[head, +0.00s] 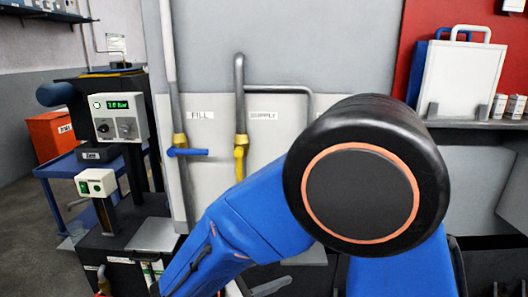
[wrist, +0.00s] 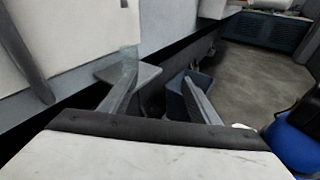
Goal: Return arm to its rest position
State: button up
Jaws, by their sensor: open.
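My gripper (wrist: 160,84) shows in the wrist view, with its two grey fingers spread apart. It is open and nothing is held between them. In the head view my blue arm, with a large black round joint, fills the middle and lower right. My gripper does not show in the head view.
Behind my arm is a wall panel with a blue-handled valve (head: 187,152) and a yellow valve (head: 241,154). A grey control box (head: 119,118) with a green display stands left. A shelf (head: 474,124) at right bears a white case (head: 461,77). Grey floor (wrist: 262,78) is open at right in the wrist view.

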jog(key=s+d+r+m+g+y, duration=0.15)
jog(key=d+m+g, duration=0.3)
jog(key=d, duration=0.45)
jog(key=s+d+r+m+g+y, duration=0.1)
jog(key=s+d+m+g+y, duration=0.3)
jog(key=d, duration=0.6)
jog(key=s+d+r+m+t+y, duration=0.3)
jog(key=s+d+m+t+y, duration=0.2)
jog(key=m, duration=0.9)
jog(key=s+d+y, duration=0.3)
jog(key=shift+s+r, duration=0.2)
jog(key=shift+s, duration=0.2)
